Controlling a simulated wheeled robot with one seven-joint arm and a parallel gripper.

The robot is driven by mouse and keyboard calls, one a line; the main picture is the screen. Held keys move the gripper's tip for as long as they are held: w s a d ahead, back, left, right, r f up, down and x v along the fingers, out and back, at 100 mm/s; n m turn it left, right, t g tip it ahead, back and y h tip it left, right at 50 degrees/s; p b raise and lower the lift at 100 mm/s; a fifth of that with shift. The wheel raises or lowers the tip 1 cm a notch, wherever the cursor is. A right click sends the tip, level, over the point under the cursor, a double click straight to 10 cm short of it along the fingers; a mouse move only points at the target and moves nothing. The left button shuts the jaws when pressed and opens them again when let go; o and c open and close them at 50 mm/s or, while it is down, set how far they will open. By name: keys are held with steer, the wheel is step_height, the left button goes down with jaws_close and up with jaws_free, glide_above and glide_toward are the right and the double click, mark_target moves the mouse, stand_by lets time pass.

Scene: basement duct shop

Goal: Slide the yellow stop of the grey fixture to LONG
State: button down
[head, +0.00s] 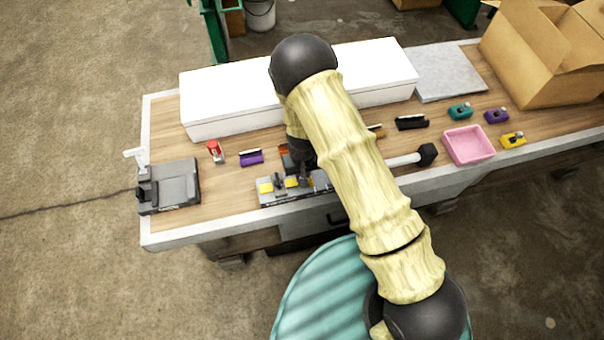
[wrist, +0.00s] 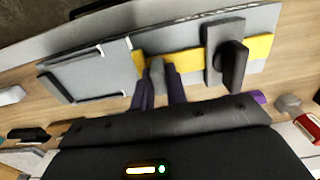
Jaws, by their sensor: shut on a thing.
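The grey fixture (head: 268,199) lies near the front edge of the bench, partly hidden by my arm. It also shows in the wrist view (wrist: 88,72) as a grey plate with a yellow strip and a dark upright knob (wrist: 235,65). The yellow stop (wrist: 184,61) shows at the strip, with a small grey post in front of it. My gripper (wrist: 160,88) has its two dark purple fingers on either side of this post, shut on it. No LONG marking is readable.
A grey device with a white lever (head: 178,185) stands left. A long white box (head: 230,98) lies behind. A pink tray (head: 468,146), a black-headed rod (head: 405,160) and several small coloured items lie right. A cardboard box (head: 540,55) stands back right. Bare wood shows left of the fixture.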

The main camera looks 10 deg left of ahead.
steer(key=shift+s+a, duration=0.15)
steer(key=shift+a, duration=0.1)
steer(key=c, duration=1.4)
jaws_free()
steer(key=shift+d+r, duration=0.1)
steer(key=shift+r, duration=0.6)
step_height(320, 180, up, 16)
steer(key=b, duration=0.3)
steer(key=shift+r, duration=0.1)
